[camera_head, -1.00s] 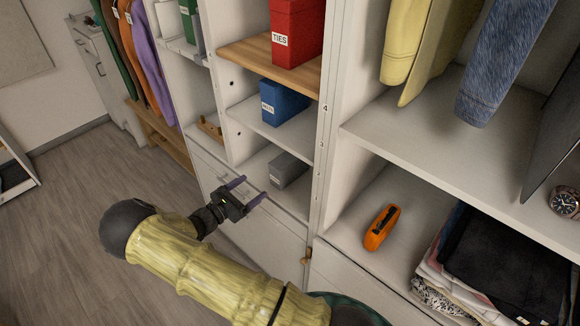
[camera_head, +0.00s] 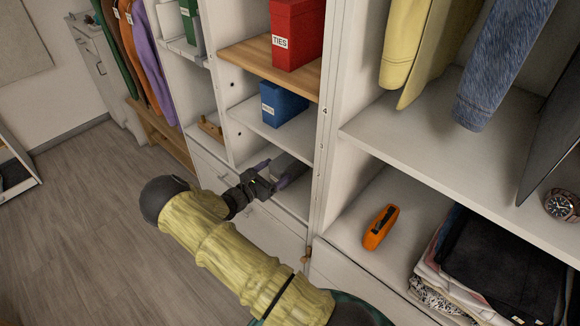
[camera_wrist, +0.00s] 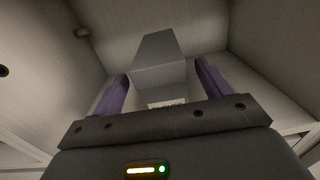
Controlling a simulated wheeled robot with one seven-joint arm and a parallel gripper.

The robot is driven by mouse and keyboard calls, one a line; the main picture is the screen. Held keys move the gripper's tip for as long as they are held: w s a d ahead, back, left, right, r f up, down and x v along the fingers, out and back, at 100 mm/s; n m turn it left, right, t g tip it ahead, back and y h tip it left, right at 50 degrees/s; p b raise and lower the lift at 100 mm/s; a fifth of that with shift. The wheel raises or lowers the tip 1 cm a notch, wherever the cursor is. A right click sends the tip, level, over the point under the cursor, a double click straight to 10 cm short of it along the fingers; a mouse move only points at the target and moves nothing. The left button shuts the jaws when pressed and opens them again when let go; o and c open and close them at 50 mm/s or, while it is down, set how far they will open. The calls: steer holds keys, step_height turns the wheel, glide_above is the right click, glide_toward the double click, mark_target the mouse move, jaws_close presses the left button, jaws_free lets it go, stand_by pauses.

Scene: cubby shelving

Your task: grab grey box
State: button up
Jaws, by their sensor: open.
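The grey box (camera_head: 286,164) sits in the bottom cubby, below the blue box; my gripper hides part of it in the head view. In the wrist view the grey box (camera_wrist: 158,60) stands ahead, between the two purple fingers, with a pale label low on its near face. My gripper (camera_head: 273,173) is open and at the mouth of this cubby. In the wrist view the fingers (camera_wrist: 160,82) lie to the left and right of the box's line, with visible gaps; how far their tips reach along it I cannot tell.
The cubby's side walls and the shelf (camera_head: 272,132) above enclose the space around my gripper. A blue box (camera_head: 284,103) stands on that shelf, and a red box (camera_head: 297,35) labelled TIES stands higher. An orange object (camera_head: 381,228) lies in the right compartment beside folded clothes (camera_head: 500,262).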

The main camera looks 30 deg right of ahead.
mark_target(285, 165)
steer(key=x, duration=0.2)
steer(key=p+x, duration=0.1)
steer(key=x, duration=0.2)
steer(key=shift+f, duration=0.2)
steer(key=c, duration=1.2)
